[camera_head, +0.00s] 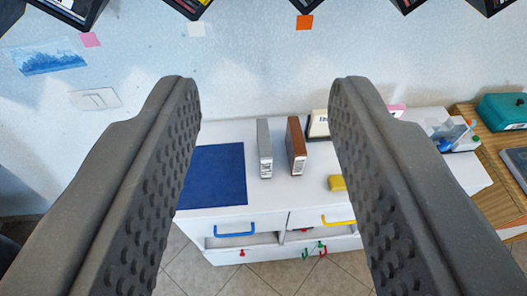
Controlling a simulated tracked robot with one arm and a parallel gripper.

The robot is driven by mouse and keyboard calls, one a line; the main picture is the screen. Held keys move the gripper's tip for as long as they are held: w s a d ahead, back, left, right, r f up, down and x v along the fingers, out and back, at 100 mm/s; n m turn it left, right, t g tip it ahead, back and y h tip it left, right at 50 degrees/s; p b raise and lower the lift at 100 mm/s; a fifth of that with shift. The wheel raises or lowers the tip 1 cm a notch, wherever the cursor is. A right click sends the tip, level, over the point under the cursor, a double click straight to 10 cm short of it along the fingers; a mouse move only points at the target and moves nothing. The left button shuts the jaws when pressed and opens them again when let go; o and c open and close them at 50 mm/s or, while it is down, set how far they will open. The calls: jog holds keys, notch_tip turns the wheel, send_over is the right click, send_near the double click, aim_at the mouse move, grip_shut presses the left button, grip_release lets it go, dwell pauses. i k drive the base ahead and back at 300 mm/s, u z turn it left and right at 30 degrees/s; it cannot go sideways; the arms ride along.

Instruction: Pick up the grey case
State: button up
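The grey case (265,149) stands upright on the white cabinet top (222,131), near the middle of the view. A brown case (296,146) stands upright just to its right, with a narrow gap between them. My gripper (257,90) is open and empty. Its two dark fingers are wide apart in the foreground, and the grey case shows between them, farther off and below. No finger touches it.
A dark blue mat (215,175) lies left of the grey case. A yellow block (337,183) and a black-and-cream box (318,124) are to the right. The cabinet has a blue handle (235,232) and a yellow handle (338,222). Dark-framed objects hang along the top edge.

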aim_at(264, 141)
jog(key=u, duration=1.45)
jog(key=k, duration=0.95)
jog(key=z, duration=0.75)
jog(key=i, duration=1.05)
jog(key=u, duration=0.05)
